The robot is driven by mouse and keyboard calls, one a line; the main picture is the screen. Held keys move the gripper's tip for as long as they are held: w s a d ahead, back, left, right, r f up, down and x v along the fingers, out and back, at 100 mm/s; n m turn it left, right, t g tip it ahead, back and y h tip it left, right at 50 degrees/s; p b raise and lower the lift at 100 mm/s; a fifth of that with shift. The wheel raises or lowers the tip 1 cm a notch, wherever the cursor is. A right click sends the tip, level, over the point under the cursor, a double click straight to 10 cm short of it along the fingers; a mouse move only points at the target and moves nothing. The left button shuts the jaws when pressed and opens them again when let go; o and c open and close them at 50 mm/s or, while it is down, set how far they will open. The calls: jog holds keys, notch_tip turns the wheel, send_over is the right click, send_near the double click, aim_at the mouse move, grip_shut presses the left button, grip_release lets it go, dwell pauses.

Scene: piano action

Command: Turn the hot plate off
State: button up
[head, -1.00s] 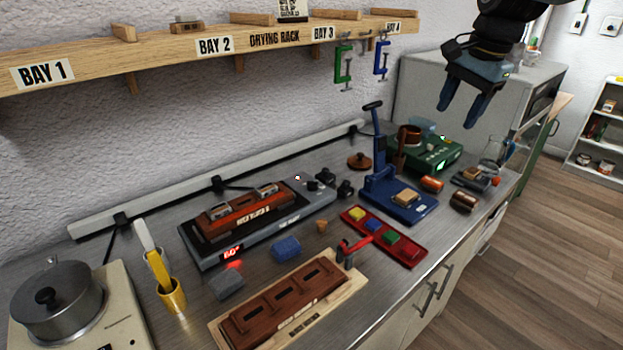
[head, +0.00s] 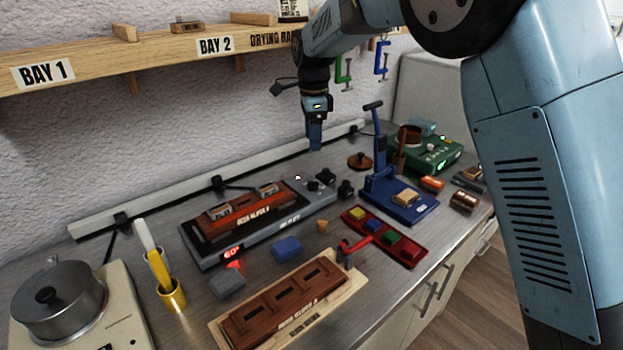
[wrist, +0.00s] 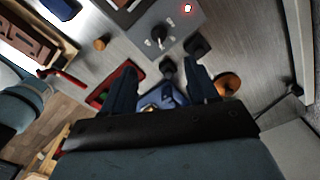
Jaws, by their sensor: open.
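The long grey hot plate (head: 290,222) lies on the steel bench in the head view, with a brown mold on it. Its display (head: 232,251) glows red, reading about 60°. In the wrist view a black knob (wrist: 158,34) with a pale pointer shows on the plate's end panel, near a lit red lamp (wrist: 187,8). My gripper (head: 315,146) points down above and behind that right end, apart from it. In the wrist view my gripper (wrist: 162,76) is open and empty, its fingers spread below the knob.
A blue press (head: 400,200) and a red tray (head: 385,237) stand right of the plate. A brown lid (head: 359,161) lies behind the press. Small dark pieces (head: 346,188) sit beside the plate's right end. The wooden drying rack (head: 160,48) overhangs the bench from the wall.

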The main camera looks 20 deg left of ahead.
aim_at(314, 183)
notch_tip(314, 183, down, 14)
jog(key=shift+r, duration=0.25)
dwell(0.3)
jog(key=shift+c, duration=0.3)
jog(key=shift+r, duration=0.1)
jog(key=c, duration=0.9)
jog(key=shift+w+a, duration=0.1)
jog(key=shift+a, duration=0.05)
jog(key=shift+c, duration=0.4)
jog(key=shift+w+d+r, duration=0.15)
jog(key=shift+d, duration=0.05)
